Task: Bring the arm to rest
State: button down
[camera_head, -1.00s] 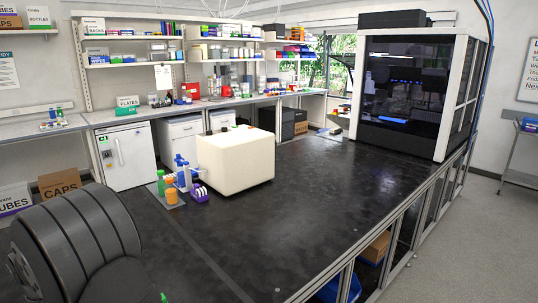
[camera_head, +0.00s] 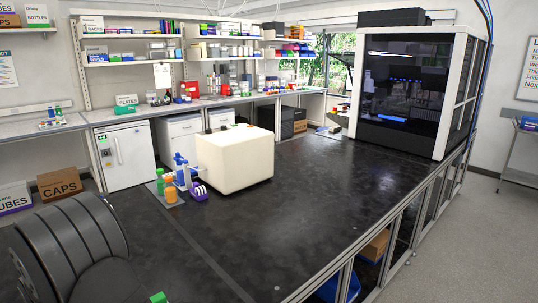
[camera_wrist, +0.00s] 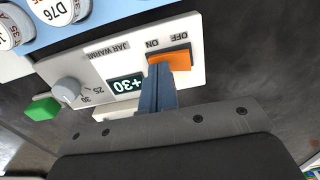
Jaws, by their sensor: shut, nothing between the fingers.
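My gripper (camera_wrist: 160,80) is seen in the wrist view with its fingers shut together and nothing between them. The fingertips are close to the orange ON/OFF switch (camera_wrist: 172,56) on the white panel of the jar warmer (camera_wrist: 110,70). I cannot tell whether they touch it. The panel has a display (camera_wrist: 126,86) reading +30 and a grey dial (camera_wrist: 67,90). In the head view, part of my dark arm fills the lower left; the gripper itself is not visible there.
Labelled jars (camera_wrist: 52,10) sit in a blue holder at the warmer's side. A green object (camera_wrist: 41,108) lies left of the dial. A cream box (camera_head: 236,160) stands on the black bench (camera_head: 300,220), beside small bottles (camera_head: 170,189). A dark-windowed cabinet (camera_head: 410,85) stands at the back right.

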jog(key=s+a+r, duration=0.1)
jog(key=r, duration=0.6)
jog(key=s+a+r+t+h, duration=0.1)
jog(key=s+a+r, duration=0.1)
jog(key=r, duration=0.5)
jog(key=shift+r, duration=0.35)
dwell(0.3)
jog(key=shift+s+a, duration=0.1)
